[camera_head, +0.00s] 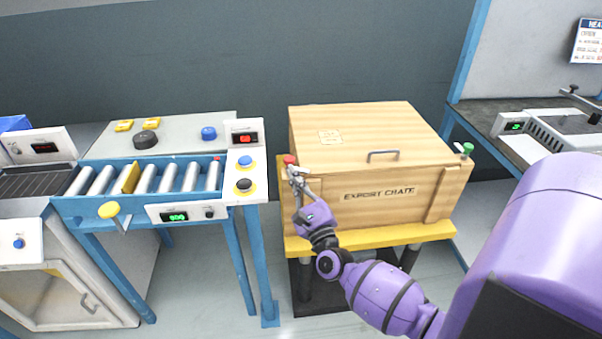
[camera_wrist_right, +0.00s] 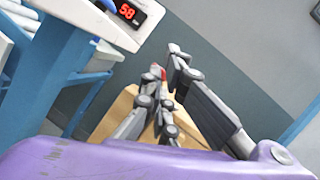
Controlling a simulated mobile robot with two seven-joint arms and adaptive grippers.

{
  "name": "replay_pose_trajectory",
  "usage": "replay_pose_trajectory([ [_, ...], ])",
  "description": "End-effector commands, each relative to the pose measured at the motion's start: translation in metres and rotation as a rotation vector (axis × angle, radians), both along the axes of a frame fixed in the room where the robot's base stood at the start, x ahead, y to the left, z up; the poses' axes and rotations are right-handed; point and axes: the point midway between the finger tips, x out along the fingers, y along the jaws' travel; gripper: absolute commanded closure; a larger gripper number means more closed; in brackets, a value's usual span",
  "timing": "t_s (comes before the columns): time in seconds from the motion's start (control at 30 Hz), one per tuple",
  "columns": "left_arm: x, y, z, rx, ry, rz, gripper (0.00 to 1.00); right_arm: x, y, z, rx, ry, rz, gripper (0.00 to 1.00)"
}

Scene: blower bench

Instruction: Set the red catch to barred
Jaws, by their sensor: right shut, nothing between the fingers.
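The red catch (camera_head: 290,160) sits at the left end of the wooden export crate (camera_head: 400,190), by the lid's edge. My right gripper (camera_head: 296,174) is shut and empty, with its fingertips at or just in front of the red catch; I cannot tell whether they touch. In the right wrist view the red catch (camera_wrist_right: 162,73) shows as a small red patch beyond the fingers (camera_wrist_right: 165,70), which hide most of it. Its setting cannot be read. A green catch (camera_head: 467,149) sits at the crate's right end. My left gripper is not in view.
The crate rests on a yellow-topped stand (camera_head: 440,233). A roller conveyor (camera_head: 130,196) with a white control panel (camera_head: 243,175) stands close on the left. A dark bench (camera_head: 480,112) with a device stands on the right.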

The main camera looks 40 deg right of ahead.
Motion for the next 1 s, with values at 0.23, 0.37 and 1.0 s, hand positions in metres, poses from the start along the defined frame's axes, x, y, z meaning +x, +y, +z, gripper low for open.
replay_pose_trajectory([
  [0.23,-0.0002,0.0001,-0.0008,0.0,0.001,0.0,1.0,-0.0001,0.0001,0.0001,0.0,0.0,0.0,1.0],
  [0.37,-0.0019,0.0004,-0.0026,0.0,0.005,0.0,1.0,-0.0002,0.0002,0.0001,0.0,0.0,0.0,1.0],
  [1.0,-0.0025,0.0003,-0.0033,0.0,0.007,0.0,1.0,-0.0002,0.0003,-0.0001,0.0,0.0,0.0,1.0],
])
